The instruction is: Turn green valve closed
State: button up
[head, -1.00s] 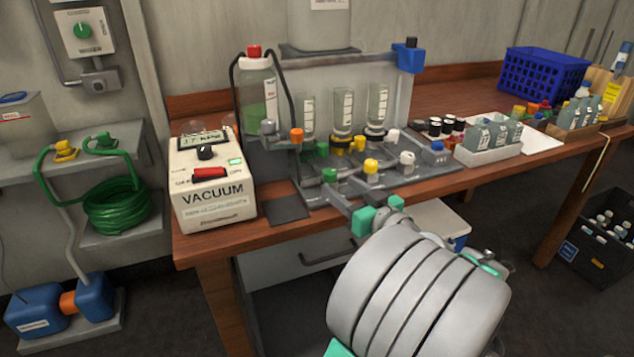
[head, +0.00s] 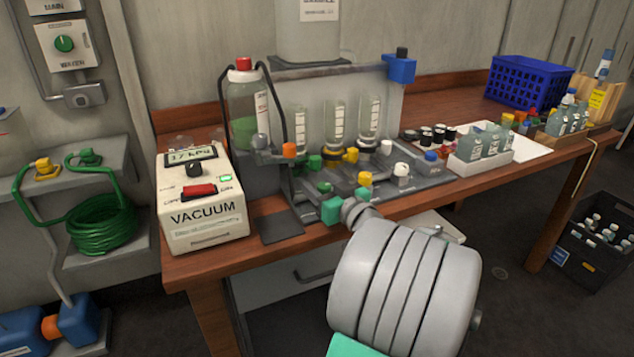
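A green valve knob (head: 325,187) sits low at the front of the grey valve manifold on the bench. A second green knob (head: 315,161) sits just behind it, beside an orange knob (head: 289,150). I cannot tell which one the task means. My gripper (head: 318,198), with teal parts at its base, reaches in from the lower right and is at the front green knob. I cannot tell whether it touches the knob. Its fingers are small and partly hidden, so their opening does not show. My grey wrist covers part of the manifold's front edge.
A vacuum box (head: 203,205) stands left of the manifold, with a dark pad (head: 280,226) between. Yellow (head: 364,193) and white (head: 401,170) knobs crowd the right. Clear cylinders (head: 335,120) stand behind. A white bottle tray (head: 465,168) is farther right.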

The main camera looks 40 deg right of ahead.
grip_shut()
dwell(0.3)
jog(key=shift+m+h, duration=0.3)
jog(key=shift+h, duration=0.2)
jog(key=h, duration=0.1)
jog(key=m+h+p, duration=0.1)
jog(key=shift+d+r+m+g+h+p, duration=0.2)
jog(key=shift+m+g+h+p, duration=0.1)
jog(key=shift+g, duration=0.1)
jog(key=m+h+p, duration=0.1)
jog(key=m+g+h+p, duration=0.1)
jog(key=p, duration=0.1)
jog(key=shift+s+d+r+h, duration=0.1)
jog(key=shift+d+h, duration=0.1)
jog(key=shift+h, duration=0.1)
jog(key=h+p, duration=0.1)
jog(key=p, duration=0.1)
jog(key=m+g+p, duration=0.1)
jog(key=p, duration=0.1)
jog(key=shift+s+d+h+p, duration=0.1)
jog(key=shift+d+h+p, duration=0.15)
jog(key=shift+h+p, duration=0.15)
jog(key=shift+s+d+f+m+g+h+p, duration=0.1)
jog(key=shift+f+m+g+h+p, duration=0.35)
jog(key=shift+p, duration=0.5)
